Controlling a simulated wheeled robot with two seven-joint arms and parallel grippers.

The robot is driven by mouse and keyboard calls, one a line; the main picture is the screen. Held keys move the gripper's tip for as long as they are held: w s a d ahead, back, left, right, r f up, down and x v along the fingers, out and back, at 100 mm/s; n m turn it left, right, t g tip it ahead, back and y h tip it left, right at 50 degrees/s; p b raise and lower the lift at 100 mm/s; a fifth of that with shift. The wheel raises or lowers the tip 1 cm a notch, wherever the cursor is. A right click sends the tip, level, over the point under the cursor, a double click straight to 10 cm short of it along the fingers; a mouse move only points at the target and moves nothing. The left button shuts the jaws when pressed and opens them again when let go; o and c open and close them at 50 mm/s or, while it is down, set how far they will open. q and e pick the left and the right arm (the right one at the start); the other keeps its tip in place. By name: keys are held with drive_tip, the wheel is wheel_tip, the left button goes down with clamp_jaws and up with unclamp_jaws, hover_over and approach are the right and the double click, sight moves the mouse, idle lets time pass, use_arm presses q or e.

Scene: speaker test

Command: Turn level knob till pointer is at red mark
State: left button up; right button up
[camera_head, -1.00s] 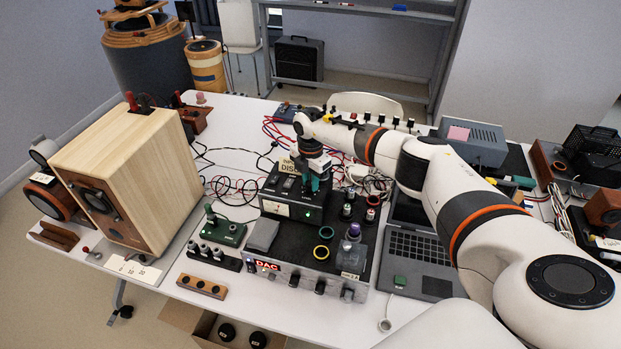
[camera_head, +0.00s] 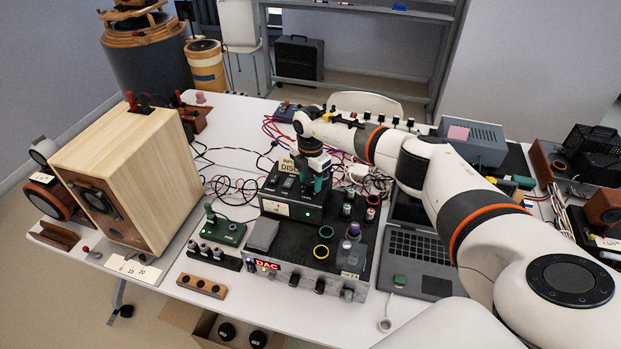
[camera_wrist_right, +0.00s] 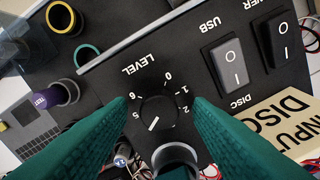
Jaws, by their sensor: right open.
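The black level knob (camera_wrist_right: 158,110) sits on the dark panel under the word LEVEL in the right wrist view, with a numbered scale around it. Its white line points to the lower left in that view. My right gripper (camera_wrist_right: 159,106) is open, its teal fingers on either side of the knob with gaps showing. In the head view my right gripper (camera_head: 319,183) is over the top of the black unit (camera_head: 312,212) and hides the knob. The lit meter (camera_head: 274,207) is on this unit's front; its pointer and red mark are too small to make out. My left gripper is out of view.
Two rocker switches (camera_wrist_right: 229,66) and an INPUT DISC sign (camera_wrist_right: 283,119) are beside the knob. Coloured rings (camera_head: 325,233) and small bottles stand on the DAC unit (camera_head: 266,265) in front. A wooden speaker (camera_head: 135,170) is at left, a laptop (camera_head: 418,246) at right.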

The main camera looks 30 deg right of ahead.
sight(311, 182)
wheel_tip(311, 182, up, 12)
drive_tip(key=b, duration=0.4)
drive_tip(key=shift+f, duration=0.1)
idle(0.4)
